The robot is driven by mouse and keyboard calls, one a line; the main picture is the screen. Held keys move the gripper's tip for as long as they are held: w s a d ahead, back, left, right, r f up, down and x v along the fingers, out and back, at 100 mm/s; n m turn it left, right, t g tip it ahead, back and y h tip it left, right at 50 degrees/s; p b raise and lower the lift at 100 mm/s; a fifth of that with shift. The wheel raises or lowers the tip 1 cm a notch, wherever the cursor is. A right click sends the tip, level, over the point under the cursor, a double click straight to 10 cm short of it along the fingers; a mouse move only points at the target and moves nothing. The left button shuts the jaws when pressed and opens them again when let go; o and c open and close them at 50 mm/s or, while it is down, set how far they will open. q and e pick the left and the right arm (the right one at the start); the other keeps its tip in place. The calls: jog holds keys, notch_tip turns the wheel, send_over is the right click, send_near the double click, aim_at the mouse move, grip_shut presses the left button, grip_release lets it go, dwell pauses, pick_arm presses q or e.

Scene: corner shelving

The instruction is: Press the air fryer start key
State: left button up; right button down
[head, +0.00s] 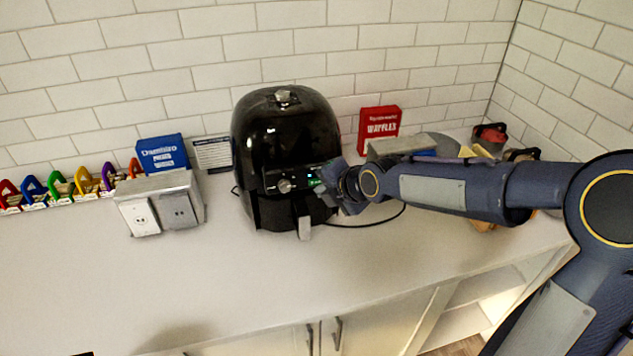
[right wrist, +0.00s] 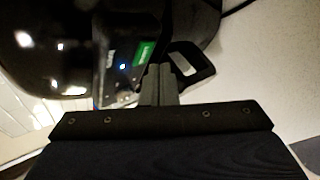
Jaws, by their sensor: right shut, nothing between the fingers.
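The black air fryer (head: 283,130) stands upright on the counter against the tiled wall. Its front panel has a round knob (head: 284,186), a small blue light and a green-lit patch (head: 315,182). In the right wrist view the green patch (right wrist: 144,52) and blue light (right wrist: 122,66) sit just beyond my fingertips. Which mark is the start key I cannot tell. My right gripper (head: 325,194) is shut and empty, right in front of the panel's right side; its closed fingers (right wrist: 160,74) point at the panel. Whether they touch it is unclear. My left gripper is not in view.
A grey outlet box (head: 160,203) stands left of the fryer, with a blue box (head: 163,154) behind it. A red waffle box (head: 379,131) stands to the right. Colourful clips (head: 60,187) line the wall at left. The front counter is clear.

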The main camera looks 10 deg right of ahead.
jog(key=shift+w, duration=0.1)
dwell(0.3)
jog(key=shift+w, duration=0.3)
jog(key=shift+w, duration=0.35)
dwell(0.5)
jog(key=shift+s, duration=0.1)
jog(key=shift+s+b, duration=0.45)
jog(key=shift+s, duration=0.25)
jog(key=s, duration=0.5)
dwell(0.4)
jog(key=shift+d, duration=0.15)
dwell(1.4)
